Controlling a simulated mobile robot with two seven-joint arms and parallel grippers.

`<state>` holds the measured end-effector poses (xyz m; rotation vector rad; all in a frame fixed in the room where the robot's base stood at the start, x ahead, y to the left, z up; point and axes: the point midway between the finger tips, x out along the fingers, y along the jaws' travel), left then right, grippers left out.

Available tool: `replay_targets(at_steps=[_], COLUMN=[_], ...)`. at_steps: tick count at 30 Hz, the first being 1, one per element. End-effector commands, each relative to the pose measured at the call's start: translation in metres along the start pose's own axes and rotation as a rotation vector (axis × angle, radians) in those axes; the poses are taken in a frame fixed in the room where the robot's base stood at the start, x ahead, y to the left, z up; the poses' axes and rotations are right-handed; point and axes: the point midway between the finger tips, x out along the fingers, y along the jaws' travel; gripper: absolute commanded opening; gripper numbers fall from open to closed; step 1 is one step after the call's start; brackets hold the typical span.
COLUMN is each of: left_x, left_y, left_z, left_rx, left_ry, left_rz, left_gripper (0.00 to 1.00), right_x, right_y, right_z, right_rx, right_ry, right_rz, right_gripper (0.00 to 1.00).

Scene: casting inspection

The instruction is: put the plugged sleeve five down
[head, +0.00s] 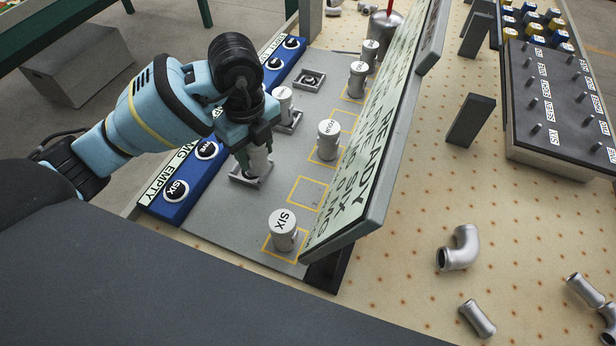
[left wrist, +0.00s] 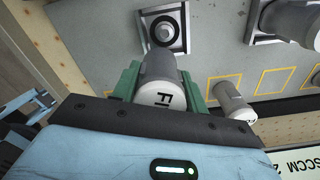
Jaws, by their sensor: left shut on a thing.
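My left gripper (head: 254,138) is shut on a grey cylindrical sleeve (head: 259,160), held upright at a square metal seat (head: 240,178). In the left wrist view the green fingers (left wrist: 160,88) close on both sides of the sleeve (left wrist: 162,92), whose pale top reads "FI", the rest cut off. The seat (left wrist: 181,44) shows its round centre beyond the sleeve's lower end, so the sleeve seems clear of it; the gap is hard to judge. A yellow-outlined square (head: 308,192) on the grey mat is empty. My right gripper is not in view.
Sleeve SIX (head: 283,232) stands in the nearest outlined square, another sleeve (head: 328,142) beyond the empty one. Another sleeve (head: 283,105) stands on a seat; a farther seat (head: 310,80) is empty. A slanted sign board (head: 372,150) edges the squares; blue holders (head: 180,192) line the left.

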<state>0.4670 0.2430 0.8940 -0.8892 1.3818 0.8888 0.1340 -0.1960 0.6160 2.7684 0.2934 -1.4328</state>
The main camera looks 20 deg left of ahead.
Motion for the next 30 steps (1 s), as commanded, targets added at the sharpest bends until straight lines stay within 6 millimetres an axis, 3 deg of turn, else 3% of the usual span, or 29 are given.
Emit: replay_targets(at_steps=[6,12,26,30], left_x=[0.002,0.006,0.008,0.029], left_y=[-0.024,-0.038,-0.048,-0.048], left_z=[-0.046,-0.076,-0.095,-0.096], left_rx=[0.004,0.003,0.001,-0.002], left_ry=[0.002,0.0,0.0,-0.001], left_rz=[-0.004,-0.002,-0.002,0.003], left_gripper=[0.09,0.09,0.09,0.09], right_x=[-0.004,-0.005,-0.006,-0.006], right_y=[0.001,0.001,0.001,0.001], right_z=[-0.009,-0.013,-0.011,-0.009], right_rx=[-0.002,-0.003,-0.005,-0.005], right_ry=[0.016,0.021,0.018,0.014], right_rz=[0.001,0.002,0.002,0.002], right_gripper=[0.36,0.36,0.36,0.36])
